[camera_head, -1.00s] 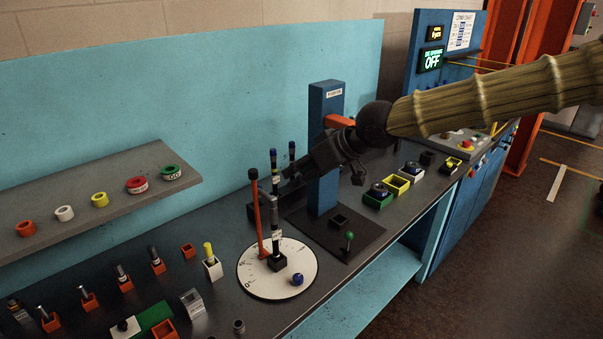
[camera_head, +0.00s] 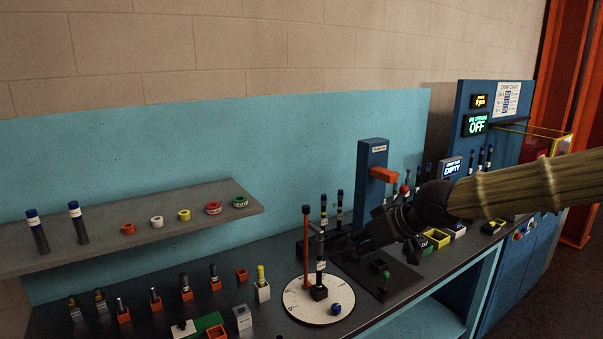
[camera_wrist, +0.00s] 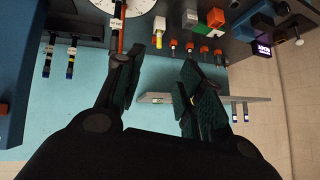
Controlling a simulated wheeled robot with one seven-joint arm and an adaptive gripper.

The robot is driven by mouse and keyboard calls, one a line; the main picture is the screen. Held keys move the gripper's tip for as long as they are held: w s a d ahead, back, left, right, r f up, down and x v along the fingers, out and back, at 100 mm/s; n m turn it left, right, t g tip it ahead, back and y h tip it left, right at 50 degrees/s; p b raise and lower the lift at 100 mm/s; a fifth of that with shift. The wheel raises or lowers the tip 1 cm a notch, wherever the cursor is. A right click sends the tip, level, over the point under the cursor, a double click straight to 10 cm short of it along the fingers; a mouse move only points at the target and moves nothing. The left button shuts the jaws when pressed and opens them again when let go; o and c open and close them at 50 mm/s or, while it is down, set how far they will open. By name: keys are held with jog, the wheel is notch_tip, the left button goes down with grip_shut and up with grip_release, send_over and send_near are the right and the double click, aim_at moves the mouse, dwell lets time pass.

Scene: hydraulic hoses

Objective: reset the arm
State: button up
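My gripper (camera_head: 340,245) reaches in from the right, in front of the blue post stand. The wrist view shows its two dark fingers (camera_wrist: 158,62) spread apart with nothing between them. In the head view its tips are close to a dark hose piece with white label (camera_head: 320,255), which stands upright in a black block on the round white dial (camera_head: 296,311). I cannot tell the exact gap. An orange upright rod (camera_head: 306,245) stands beside that piece.
The blue post stand (camera_head: 371,200) with its orange arm is behind my gripper. Several small fittings in orange holders (camera_head: 155,303) line the bench at left. A grey shelf (camera_head: 160,232) holds coloured rings and two dark cylinders. A blue machine (camera_head: 470,105) reads OFF at right.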

jog(key=s+a+f+m+g, duration=0.15)
jog(key=s+f, duration=0.35)
jog(key=f, duration=0.7)
jog(key=s+a+f+m+g+b, duration=0.15)
jog(key=s+f, duration=0.35)
jog(key=f, duration=0.7)
jog(key=s+f+m+g, duration=0.15)
jog(key=s+f, duration=0.45)
jog(key=f, duration=0.6)
jog(key=s+d+f+m+h, duration=0.1)
jog(key=s+d+f+h, duration=0.2)
jog(key=s+d+f, duration=0.3)
jog(key=s+d+f+m+g+h+b, duration=0.1)
jog(key=s+d+f+h, duration=0.3)
jog(key=s+d+f, duration=0.3)
jog(key=shift+s+d+f+m, duration=0.35)
jog(key=shift+s+f, duration=2.45)
jog(key=shift+s, duration=1.8)
jog(key=shift+g, duration=0.25)
